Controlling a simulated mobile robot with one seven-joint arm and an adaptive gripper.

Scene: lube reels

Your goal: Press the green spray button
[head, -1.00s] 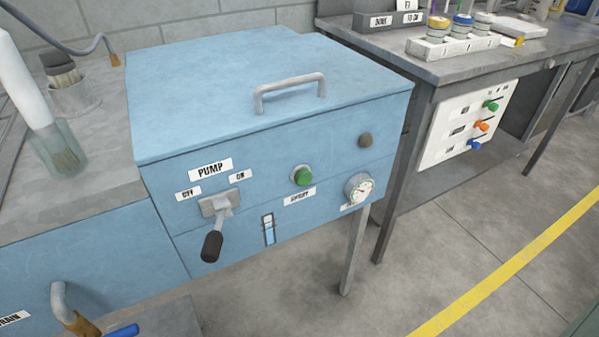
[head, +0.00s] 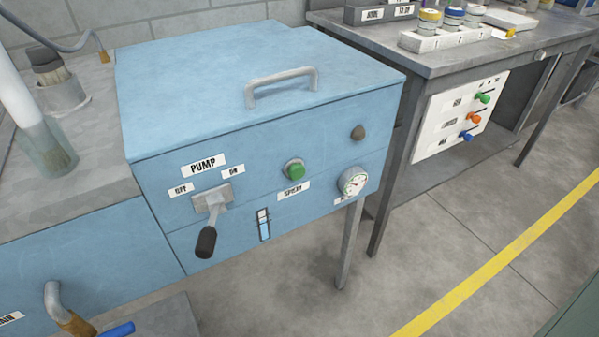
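The green spray button (head: 296,171) sits in a grey ring on the front face of the blue pump box (head: 330,113), above a label reading SPRAY (head: 293,191). It stands out from the panel, and nothing covers it. My gripper is not in view, and no part of my arm shows near the button.
Left of the button is the pump lever (head: 207,240), hanging down between OFF and ON labels. A sight glass (head: 264,225), pressure gauge (head: 353,181) and brown knob (head: 358,132) are nearby. A grey bench (head: 440,55) stands to the right. Floor in front is clear.

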